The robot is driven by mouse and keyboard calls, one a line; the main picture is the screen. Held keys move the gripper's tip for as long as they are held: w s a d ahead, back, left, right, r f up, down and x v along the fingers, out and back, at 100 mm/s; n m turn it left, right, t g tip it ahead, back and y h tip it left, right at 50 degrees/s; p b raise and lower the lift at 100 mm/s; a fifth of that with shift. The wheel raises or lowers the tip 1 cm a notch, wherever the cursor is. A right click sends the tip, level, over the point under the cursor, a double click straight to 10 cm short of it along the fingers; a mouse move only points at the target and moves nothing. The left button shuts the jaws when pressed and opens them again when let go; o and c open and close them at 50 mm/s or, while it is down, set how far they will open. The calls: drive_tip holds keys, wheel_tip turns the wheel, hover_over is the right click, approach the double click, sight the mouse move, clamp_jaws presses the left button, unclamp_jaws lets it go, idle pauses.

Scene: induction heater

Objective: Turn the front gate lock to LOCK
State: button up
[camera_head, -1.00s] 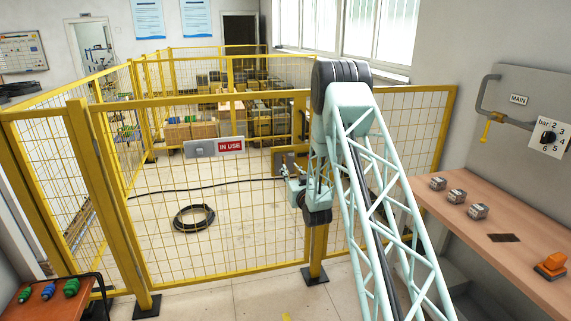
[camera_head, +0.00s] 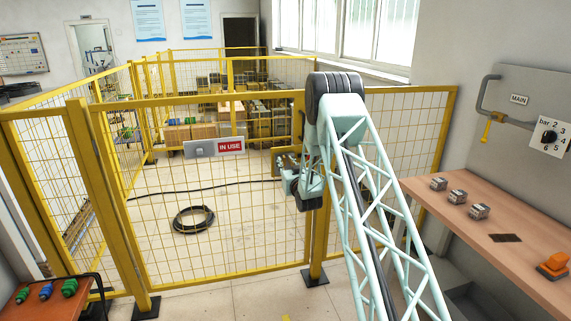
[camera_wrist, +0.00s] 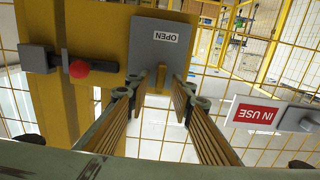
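The gate lock is a grey box (camera_wrist: 165,48) on a yellow plate in the wrist view, with an upside-down OPEN label (camera_wrist: 165,37). A small tan knob (camera_wrist: 160,78) stands out from its lower part. My gripper (camera_wrist: 159,88) is open, with one fingertip on each side of the knob; I cannot tell whether they touch it. In the head view my gripper (camera_head: 286,170) is at the gate's lock post, and the lock itself is mostly hidden there. The yellow gate (camera_head: 215,272) stands in front of me.
A bolt with a red ball (camera_wrist: 79,69) sits left of the lock in the wrist view. An IN USE sign (camera_head: 230,146) hangs on the gate. A workbench (camera_head: 475,238) with several metal blocks stands at right. A black cable coil (camera_head: 194,218) lies behind the gate.

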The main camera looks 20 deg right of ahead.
clamp_jaws()
